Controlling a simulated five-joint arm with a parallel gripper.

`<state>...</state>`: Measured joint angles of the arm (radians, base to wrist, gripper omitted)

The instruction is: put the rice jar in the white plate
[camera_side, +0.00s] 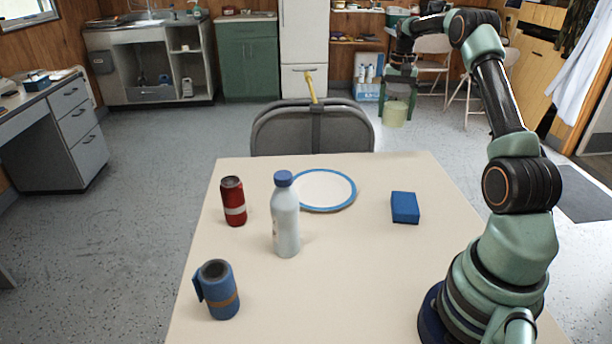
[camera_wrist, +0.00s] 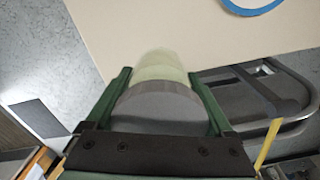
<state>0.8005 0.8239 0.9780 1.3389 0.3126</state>
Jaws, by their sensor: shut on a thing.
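The rice jar (camera_side: 394,114) is a pale yellow-green jar with a grey lid, hanging in the air beyond the table's far edge. My gripper (camera_side: 399,90) is shut on it, near the lid. In the wrist view the jar (camera_wrist: 160,72) sits between the two green fingers of my gripper (camera_wrist: 162,105). The white plate (camera_side: 327,188) with a blue rim lies flat at the table's far side, below and to the left of the jar in the side view. The bottle overlaps the plate's left edge there. Part of the plate's blue rim (camera_wrist: 254,9) shows at the wrist view's top right.
On the table (camera_side: 330,285) stand a white bottle with a blue cap (camera_side: 286,222), a red can (camera_side: 233,202) and a blue mug (camera_side: 219,290). A blue block (camera_side: 405,207) lies right of the plate. A grey chair (camera_side: 312,130) stands behind the table.

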